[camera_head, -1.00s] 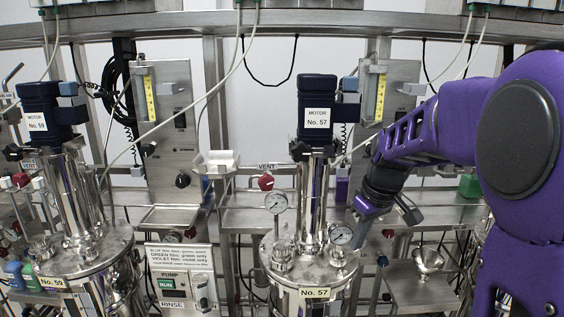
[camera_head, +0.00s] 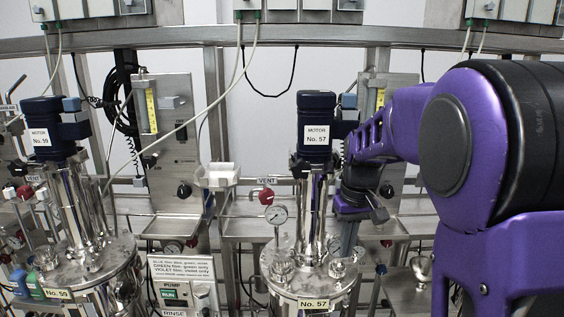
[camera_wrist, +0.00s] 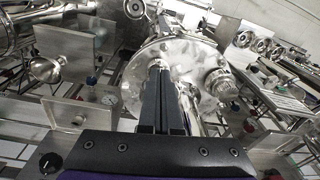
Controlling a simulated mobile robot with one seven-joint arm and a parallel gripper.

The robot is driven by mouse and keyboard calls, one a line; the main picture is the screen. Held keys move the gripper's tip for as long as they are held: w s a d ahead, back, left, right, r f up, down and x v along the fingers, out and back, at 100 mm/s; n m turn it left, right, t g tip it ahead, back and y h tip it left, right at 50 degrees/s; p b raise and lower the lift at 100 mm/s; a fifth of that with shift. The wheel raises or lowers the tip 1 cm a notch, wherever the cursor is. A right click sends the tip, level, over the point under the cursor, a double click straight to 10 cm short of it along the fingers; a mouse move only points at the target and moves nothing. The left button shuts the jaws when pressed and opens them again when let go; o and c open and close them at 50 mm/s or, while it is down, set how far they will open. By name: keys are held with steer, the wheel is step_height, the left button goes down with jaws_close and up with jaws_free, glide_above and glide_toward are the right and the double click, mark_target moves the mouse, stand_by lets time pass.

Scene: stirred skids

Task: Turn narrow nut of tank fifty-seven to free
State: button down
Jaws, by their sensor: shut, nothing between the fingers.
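Tank fifty-seven, labelled No. 57 (camera_head: 314,303), stands at centre with a round steel lid and a blue motor (camera_head: 316,126) on its column. Two nut-like fittings show on its lid: a left one (camera_head: 282,269) and a right one (camera_head: 337,268); I cannot tell which is the narrow nut. My gripper (camera_head: 345,252) is shut and empty, pointing down over the lid's right side. In the wrist view the shut fingers (camera_wrist: 159,75) reach over the lid (camera_wrist: 190,88) and hide what lies under them. A ribbed fitting (camera_wrist: 219,83) sits to their right.
Tank No. 59 (camera_head: 57,294) stands at left. A sign (camera_head: 181,268) and pump box (camera_head: 185,295) stand between the tanks. A steel funnel (camera_wrist: 47,66) shows at left.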

steer(key=f+m+b, duration=0.1)
steer(key=f, duration=0.1)
steer(key=a+f+m+b, duration=0.1)
steer(key=b, duration=0.1)
steer(key=shift+s+a+f+g+h, duration=0.1)
steer(key=shift+s+f+g+h, duration=0.05)
steer(key=shift+f+g+h, duration=0.2)
steer(key=shift+f+b, duration=0.7)
steer(key=shift+f, duration=0.7)
steer(key=shift+w, duration=0.4)
steer(key=shift+d+r+p, duration=0.1)
steer(key=shift+d+p, duration=0.25)
steer(key=shift+p, duration=1.1)
